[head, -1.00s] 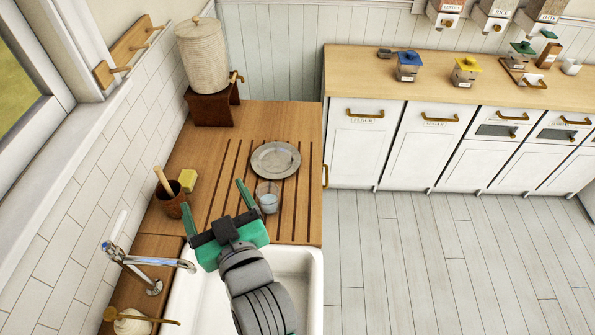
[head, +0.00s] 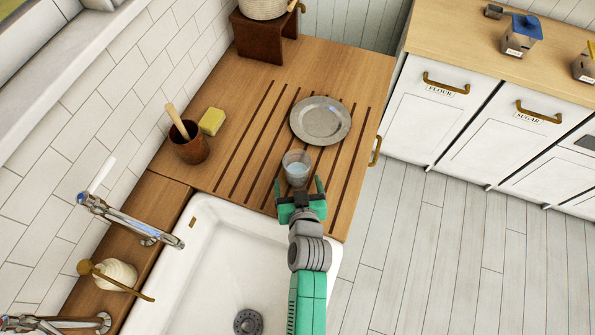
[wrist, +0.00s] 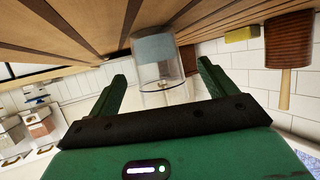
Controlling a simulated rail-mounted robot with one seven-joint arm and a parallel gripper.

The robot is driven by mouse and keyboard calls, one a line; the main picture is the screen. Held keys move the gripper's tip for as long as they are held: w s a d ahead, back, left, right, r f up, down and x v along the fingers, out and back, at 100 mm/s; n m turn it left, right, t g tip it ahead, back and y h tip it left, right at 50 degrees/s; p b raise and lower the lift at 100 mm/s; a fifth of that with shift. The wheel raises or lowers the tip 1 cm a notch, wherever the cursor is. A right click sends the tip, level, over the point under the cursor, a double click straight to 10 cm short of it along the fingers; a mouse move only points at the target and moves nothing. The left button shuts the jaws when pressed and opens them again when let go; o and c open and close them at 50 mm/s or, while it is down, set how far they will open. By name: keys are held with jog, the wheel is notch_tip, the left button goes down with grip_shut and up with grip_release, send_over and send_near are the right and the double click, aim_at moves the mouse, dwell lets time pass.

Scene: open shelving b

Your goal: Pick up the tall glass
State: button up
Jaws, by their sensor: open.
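The tall glass (head: 297,165) is clear, with something pale blue in its lower part. It stands upright on the grooved wooden drainboard (head: 237,150), in front of the grey plate. My gripper (head: 298,186) is open and empty, just on the sink side of the glass. Its two green fingers point toward the glass. In the wrist view, which is turned over, the glass (wrist: 156,62) appears beyond and between the open fingertips (wrist: 161,72). I cannot tell whether the fingertips overlap its sides.
A grey plate (head: 320,121) lies close behind the glass. A brown cup with a wooden handle (head: 189,145) and a yellow sponge (head: 212,121) stand at the left. The white sink (head: 225,245) and tap (head: 125,220) are nearer. The board around the glass's left side is clear.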

aim_at(299, 175)
jog(key=x, duration=0.4)
jog(key=shift+d+r, duration=0.15)
jog(key=c, duration=1.2)
jog(key=shift+c, duration=0.2)
jog(key=shift+r, duration=0.2)
jog(key=shift+r, duration=1.3)
jog(key=s+a+r+p, duration=0.1)
jog(key=s+a+r, duration=0.1)
jog(key=s, duration=1.3)
jog(key=shift+s+a, duration=0.3)
jog(key=shift+s, duration=0.05)
